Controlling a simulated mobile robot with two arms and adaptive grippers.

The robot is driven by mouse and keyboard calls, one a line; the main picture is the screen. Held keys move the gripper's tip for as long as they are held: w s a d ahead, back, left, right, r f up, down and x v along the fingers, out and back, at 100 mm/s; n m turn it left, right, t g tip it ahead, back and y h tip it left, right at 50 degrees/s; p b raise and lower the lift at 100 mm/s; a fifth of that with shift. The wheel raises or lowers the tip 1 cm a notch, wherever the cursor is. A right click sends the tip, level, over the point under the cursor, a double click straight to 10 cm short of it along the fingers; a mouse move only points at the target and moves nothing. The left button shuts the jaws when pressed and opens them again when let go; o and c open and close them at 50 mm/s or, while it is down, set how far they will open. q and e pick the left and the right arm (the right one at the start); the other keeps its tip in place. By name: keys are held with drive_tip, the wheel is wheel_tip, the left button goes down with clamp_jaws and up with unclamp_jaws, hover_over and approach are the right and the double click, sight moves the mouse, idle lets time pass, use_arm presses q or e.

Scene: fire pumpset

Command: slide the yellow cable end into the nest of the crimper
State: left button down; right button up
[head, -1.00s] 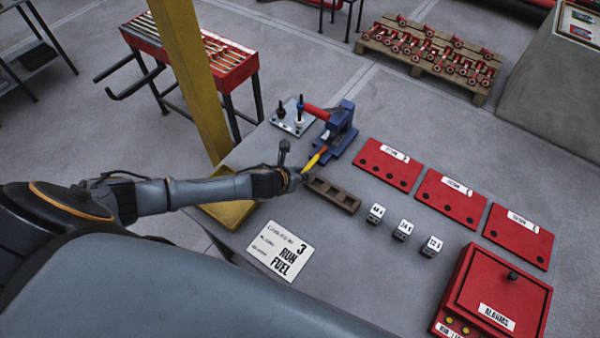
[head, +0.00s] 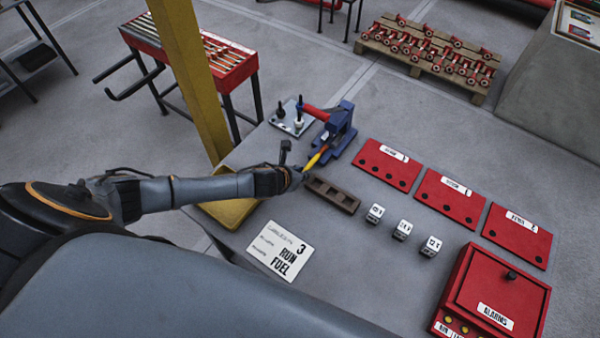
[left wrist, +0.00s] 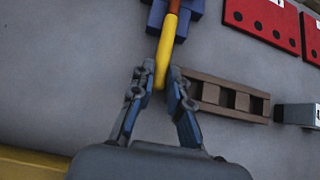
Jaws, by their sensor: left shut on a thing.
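The blue crimper (head: 341,124) with its red handle (head: 315,112) stands on the grey table in the head view. My left gripper (head: 301,174) is just in front of it, shut on the yellow cable (head: 314,160). In the left wrist view the fingers (left wrist: 160,82) close around the yellow cable (left wrist: 165,45), which runs forward from them. Its orange-brown far end (left wrist: 174,7) reaches over the blue crimper body (left wrist: 156,14) at the top edge. The nest is not clear, so I cannot tell whether the end is inside it. My right gripper is not in view.
A brown slotted block (head: 331,194) lies close to the right of my left gripper. A plate with black-topped posts (head: 291,122) is left of the crimper. A yellow tray (head: 228,213) lies beneath my arm. Small white labelled blocks (head: 403,230) and red panels (head: 388,164) lie to the right.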

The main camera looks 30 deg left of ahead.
sight(313, 160)
use_arm(q)
drive_tip(key=shift+w+d, duration=0.2)
drive_tip(key=shift+w, duration=1.15)
drive_tip(key=shift+w+d, duration=0.15)
drive_tip(key=shift+w, duration=1.15)
drive_tip(key=c, duration=1.2)
unclamp_jaws()
drive_tip(key=shift+s+r, duration=0.1)
drive_tip(key=shift+s, duration=0.05)
drive_tip(key=v, duration=1.1)
drive_tip(key=shift+s+r, duration=0.25)
drive_tip(key=shift+r, duration=0.05)
drive_tip(key=shift+a, duration=0.1)
